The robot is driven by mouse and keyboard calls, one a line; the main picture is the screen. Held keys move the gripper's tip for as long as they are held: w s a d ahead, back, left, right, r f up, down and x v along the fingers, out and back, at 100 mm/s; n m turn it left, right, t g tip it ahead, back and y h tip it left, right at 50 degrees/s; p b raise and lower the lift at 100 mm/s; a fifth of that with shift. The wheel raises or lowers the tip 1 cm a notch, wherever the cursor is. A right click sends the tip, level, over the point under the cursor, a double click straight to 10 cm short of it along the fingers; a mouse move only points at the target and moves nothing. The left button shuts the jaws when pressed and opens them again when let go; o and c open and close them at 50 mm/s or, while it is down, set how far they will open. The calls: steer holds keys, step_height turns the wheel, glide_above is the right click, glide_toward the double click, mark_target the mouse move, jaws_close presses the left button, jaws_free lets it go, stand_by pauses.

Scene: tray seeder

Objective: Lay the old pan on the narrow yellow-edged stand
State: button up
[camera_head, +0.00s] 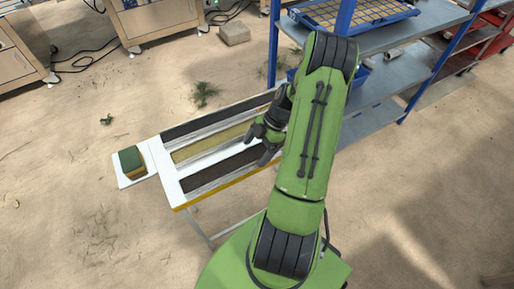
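A low, white-topped stand (172,186) with a yellow front edge is left of my arm. Three long strips, two dark and one yellowish between them, run across its top. My gripper (257,146) is above the stand's right part. Its dark fingers point left and look spread apart, with nothing seen between them. My green arm hides the stand's right end. I cannot surely pick out the old pan. A blue-rimmed tray (388,17) with a grid of tan cells lies on the top shelf at the upper right.
A green and yellow block (131,160) sits on a white plate at the stand's left end. A blue-posted grey shelf rack (430,22) stands behind my arm at right. Wooden cabinets (160,18) and a loose block (234,33) are behind. Sandy floor is open at left and front right.

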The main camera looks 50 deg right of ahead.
steer(key=p+v, duration=0.4)
steer(key=v, duration=1.1)
steer(key=shift+d+r, duration=0.2)
steer(key=shift+r, duration=0.1)
steer(key=shift+s, duration=0.1)
steer(key=w+a+r+m+h+p, duration=0.1)
steer(key=w+a+r+m+h, duration=0.15)
steer(key=a+r, duration=0.55)
steer(key=w+a+r+m+h+p, duration=0.1)
steer(key=a+r+m+h, duration=0.15)
steer(key=a+r, duration=0.5)
steer(key=s+a+r+m+t+p, duration=0.2)
steer(key=s+a+r+m+t, duration=0.2)
steer(key=s+a+r+m, duration=0.3)
steer(key=s+a+m, duration=0.2)
steer(key=s+a, duration=0.3)
steer(key=shift+a+m+h, duration=0.4)
